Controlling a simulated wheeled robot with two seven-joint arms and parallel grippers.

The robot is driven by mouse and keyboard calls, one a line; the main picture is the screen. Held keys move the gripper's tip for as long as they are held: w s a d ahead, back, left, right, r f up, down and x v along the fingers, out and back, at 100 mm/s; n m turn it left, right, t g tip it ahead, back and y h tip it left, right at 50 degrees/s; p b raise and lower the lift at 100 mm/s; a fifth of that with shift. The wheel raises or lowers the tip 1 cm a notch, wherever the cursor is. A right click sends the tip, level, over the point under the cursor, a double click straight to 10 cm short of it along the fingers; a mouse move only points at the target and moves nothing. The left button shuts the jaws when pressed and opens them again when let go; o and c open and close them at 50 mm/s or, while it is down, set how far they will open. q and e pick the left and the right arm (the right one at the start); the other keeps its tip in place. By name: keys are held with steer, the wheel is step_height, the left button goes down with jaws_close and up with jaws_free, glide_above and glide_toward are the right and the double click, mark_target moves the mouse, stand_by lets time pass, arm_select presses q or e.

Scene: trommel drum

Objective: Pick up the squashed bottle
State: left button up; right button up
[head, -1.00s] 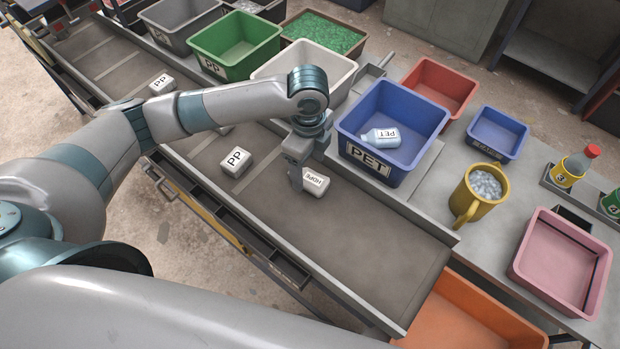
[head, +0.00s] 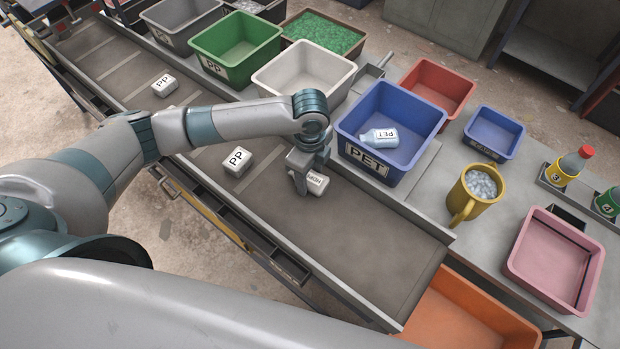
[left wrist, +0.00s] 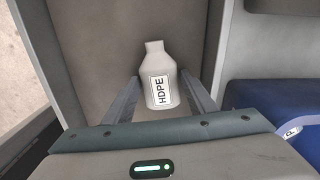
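A white bottle labelled HDPE (head: 317,183) lies on the conveyor belt (head: 370,235). In the left wrist view the bottle (left wrist: 160,75) shows its neck pointing away and its label up; I cannot tell how squashed it is. My left gripper (head: 303,186) is down at the bottle and partly hides it in the head view. In the left wrist view its two fingers stand apart, one on each side of the bottle, with narrow gaps. A clear bluish bottle labelled PET (head: 380,138) lies inside the blue PET bin (head: 367,171). My right gripper is not in view.
White PP items (head: 237,159) lie further up the belt. Green (head: 228,72), white (head: 262,85) and red (head: 462,92) bins stand along the far side. A yellow mug (head: 466,205) and pink tray (head: 515,272) are at the right. An orange bin (head: 470,325) is at the belt's end.

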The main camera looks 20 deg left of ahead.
mark_target(311, 176)
arm_select(q)
steer(key=c, duration=0.5)
steer(key=shift+c, duration=0.3)
steer(key=shift+r, duration=0.15)
steer(key=shift+r+b, duration=0.4)
steer(key=shift+r, duration=0.15)
step_height(311, 176, up, 2)
steer(key=shift+w+r+b, duration=0.1)
steer(key=shift+r+b, duration=0.1)
steer(key=shift+b, duration=0.45)
steer(key=s+d+r+b, duration=0.3)
steer(key=s+d+r, duration=0.4)
steer(key=d, duration=0.2)
steer(key=shift+d+r, duration=0.15)
steer(key=shift+d, duration=0.05)
